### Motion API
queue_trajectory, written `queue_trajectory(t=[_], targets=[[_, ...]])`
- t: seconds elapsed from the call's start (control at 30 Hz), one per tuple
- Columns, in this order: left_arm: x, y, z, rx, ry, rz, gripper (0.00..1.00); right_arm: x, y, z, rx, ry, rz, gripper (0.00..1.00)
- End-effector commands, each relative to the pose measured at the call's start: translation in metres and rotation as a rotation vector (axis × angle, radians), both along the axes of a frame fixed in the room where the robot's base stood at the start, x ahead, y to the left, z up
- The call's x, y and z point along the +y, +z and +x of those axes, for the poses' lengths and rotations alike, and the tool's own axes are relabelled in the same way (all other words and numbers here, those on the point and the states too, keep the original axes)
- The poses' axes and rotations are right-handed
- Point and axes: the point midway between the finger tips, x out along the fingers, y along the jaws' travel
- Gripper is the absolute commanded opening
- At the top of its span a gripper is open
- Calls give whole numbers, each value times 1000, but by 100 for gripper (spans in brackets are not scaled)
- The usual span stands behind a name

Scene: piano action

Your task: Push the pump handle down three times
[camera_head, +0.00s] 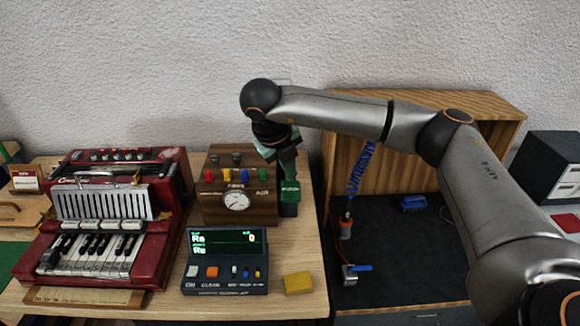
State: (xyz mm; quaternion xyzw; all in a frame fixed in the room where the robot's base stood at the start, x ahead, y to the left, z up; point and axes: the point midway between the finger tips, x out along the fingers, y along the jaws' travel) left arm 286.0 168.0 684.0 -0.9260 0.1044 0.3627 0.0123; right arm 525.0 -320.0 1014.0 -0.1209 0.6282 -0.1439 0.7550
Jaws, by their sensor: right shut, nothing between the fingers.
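My right gripper (287,172) reaches down from the wrist at the right rear of a wooden box (252,208) with a dial gauge (237,201). It is shut and holds nothing. Directly below its fingertips is a dark green block-shaped part (289,194) beside the box's right side. This may be the pump handle. I cannot tell whether the fingertips touch it, and its upper part is partly hidden by the gripper. My left gripper is not in view.
A red accordion (168,205) stands at the left. A dark console (226,284) with a green-lit display and a yellow block (298,284) are in front. Right of the table, a blue coiled hose (360,168) hangs before a wooden panel (415,165) above a dark surface.

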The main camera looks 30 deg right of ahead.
Motion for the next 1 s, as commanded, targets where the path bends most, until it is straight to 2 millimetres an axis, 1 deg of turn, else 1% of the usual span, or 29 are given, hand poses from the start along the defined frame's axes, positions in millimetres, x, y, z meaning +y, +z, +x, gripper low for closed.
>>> queue_trajectory(t=[0.03, 1.0], targets=[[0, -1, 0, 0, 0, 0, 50, 1, -2, -1, 6, 1, 1, 0], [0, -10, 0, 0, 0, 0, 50, 3, -13, -6, 8, 1, 1, 0]])
